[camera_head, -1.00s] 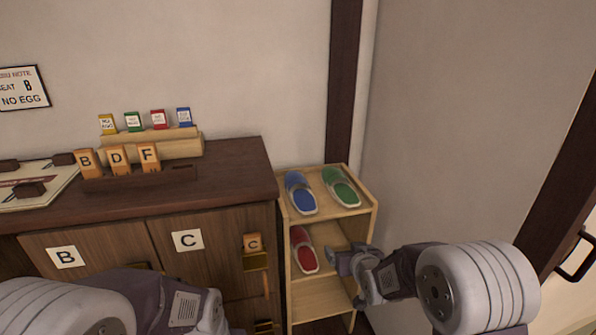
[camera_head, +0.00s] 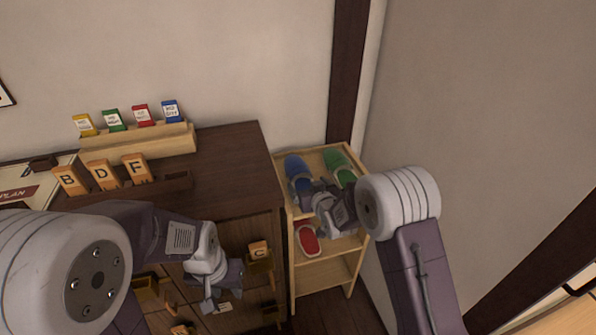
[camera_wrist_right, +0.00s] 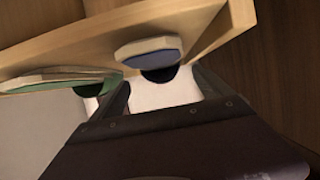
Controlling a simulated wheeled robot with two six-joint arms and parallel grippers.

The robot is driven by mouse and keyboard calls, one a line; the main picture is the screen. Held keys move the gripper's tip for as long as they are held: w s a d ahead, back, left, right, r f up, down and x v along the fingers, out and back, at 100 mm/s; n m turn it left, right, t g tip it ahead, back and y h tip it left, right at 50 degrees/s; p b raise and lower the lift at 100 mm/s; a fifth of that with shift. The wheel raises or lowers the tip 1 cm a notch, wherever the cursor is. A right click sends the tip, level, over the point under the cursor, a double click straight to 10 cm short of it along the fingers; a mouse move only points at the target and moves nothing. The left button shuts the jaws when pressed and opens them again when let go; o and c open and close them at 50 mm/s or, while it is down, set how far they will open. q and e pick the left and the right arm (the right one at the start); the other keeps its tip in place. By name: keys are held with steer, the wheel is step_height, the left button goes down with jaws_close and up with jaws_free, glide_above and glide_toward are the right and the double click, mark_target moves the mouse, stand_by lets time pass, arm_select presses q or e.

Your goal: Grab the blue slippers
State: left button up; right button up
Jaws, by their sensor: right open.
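The blue slippers (camera_head: 296,167) lie on the top board of a small wooden shelf, left of the green slippers (camera_head: 336,160). My right gripper (camera_head: 309,193) is at the near end of the blue slippers and hides part of them. In the right wrist view, a dark blue slipper end (camera_wrist_right: 150,49) sticks out at the board edge, ahead of the open jaws (camera_wrist_right: 160,92). I see nothing held between them; whether they touch the slipper is unclear. My left gripper (camera_head: 216,300) hangs in front of the cabinet, its jaws hard to read.
The shelf (camera_head: 320,275) has a red slipper (camera_head: 307,240) on the board below. A dark cabinet (camera_head: 225,160) stands close on the left, with lettered blocks (camera_head: 103,175) on top. A grey wall (camera_head: 470,110) is on the right.

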mark_target(302, 178)
steer(key=x, duration=0.3)
steer(key=shift+f, duration=0.15)
steer(key=x, duration=0.5)
steer(key=shift+w+a, duration=0.1)
steer(key=shift+w, duration=0.05)
steer(key=shift+c, duration=0.3)
steer(key=c, duration=1.2)
steer(key=shift+r, duration=2.45)
steer(key=s+d+r, duration=0.2)
steer(key=d, duration=0.1)
steer(key=s+d+r+p, duration=0.1)
steer(key=s+d+r, duration=0.1)
steer(key=s, duration=0.1)
steer(key=s+d+r, duration=0.2)
steer(key=s+d, duration=0.1)
steer(key=shift+d+r, duration=0.25)
steer(key=shift+d, duration=0.1)
